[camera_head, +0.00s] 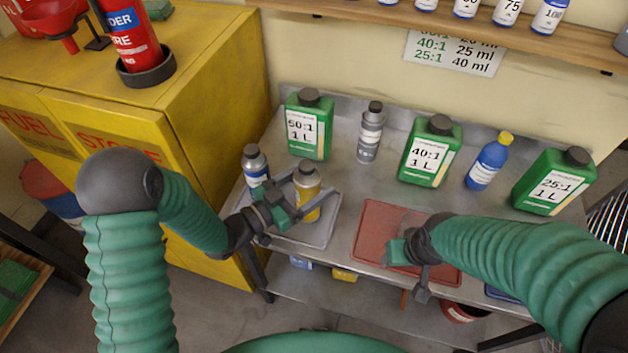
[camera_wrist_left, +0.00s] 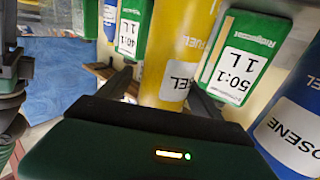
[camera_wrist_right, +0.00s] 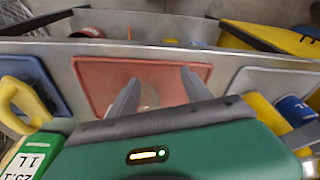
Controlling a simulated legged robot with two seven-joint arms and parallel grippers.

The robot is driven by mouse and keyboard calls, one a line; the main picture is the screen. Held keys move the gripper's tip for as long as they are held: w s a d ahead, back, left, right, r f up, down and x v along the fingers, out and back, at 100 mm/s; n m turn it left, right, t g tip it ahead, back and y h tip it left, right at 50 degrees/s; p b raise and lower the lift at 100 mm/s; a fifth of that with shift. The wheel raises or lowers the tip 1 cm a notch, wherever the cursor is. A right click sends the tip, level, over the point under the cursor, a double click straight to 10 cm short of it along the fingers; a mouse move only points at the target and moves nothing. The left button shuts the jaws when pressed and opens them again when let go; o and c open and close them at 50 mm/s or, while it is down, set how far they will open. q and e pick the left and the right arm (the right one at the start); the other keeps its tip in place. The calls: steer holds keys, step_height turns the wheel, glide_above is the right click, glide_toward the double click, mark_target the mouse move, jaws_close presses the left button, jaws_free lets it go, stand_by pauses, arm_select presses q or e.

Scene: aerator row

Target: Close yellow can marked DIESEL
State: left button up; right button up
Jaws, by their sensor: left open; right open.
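A yellow can (camera_head: 307,208) with a dark grey top stands on a grey tray. In the left wrist view the yellow can (camera_wrist_left: 180,45) appears upside down, its label only partly readable, ending in "EL". My left gripper (camera_head: 316,188) is open, with its fingers on either side of the yellow can; whether they touch it I cannot tell. The head view does not show clearly whether the top is a fitted cap. My right gripper (camera_head: 405,274) is open above the red tray (camera_head: 372,215). A pale translucent round thing (camera_wrist_right: 150,97) shows between its fingers in the right wrist view.
A blue-labelled kerosene can (camera_head: 255,165) stands beside the yellow can on the grey tray (camera_head: 318,236). Green jugs (camera_head: 308,125), a grey bottle (camera_head: 370,132) and a blue bottle (camera_head: 487,163) line the back. A yellow cabinet (camera_head: 215,100) borders the bench on the left.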

arm_select(q)
steer(key=shift+a+r, duration=0.15)
steer(key=shift+a, duration=0.2)
arm_select(e)
steer(key=shift+a+r, duration=0.2)
steer(key=shift+a, duration=0.05)
steer(key=shift+d+f+b, duration=0.2)
steer(key=shift+f+b, duration=0.6)
steer(key=shift+f, duration=0.15)
steer(key=shift+a, duration=0.1)
arm_select(q)
steer(key=v, duration=1.2)
arm_select(e)
steer(key=shift+a, duration=0.2)
arm_select(q)
steer(key=shift+s+d, duration=0.1)
steer(key=shift+d, duration=0.2)
arm_select(e)
steer(key=shift+d, duration=0.15)
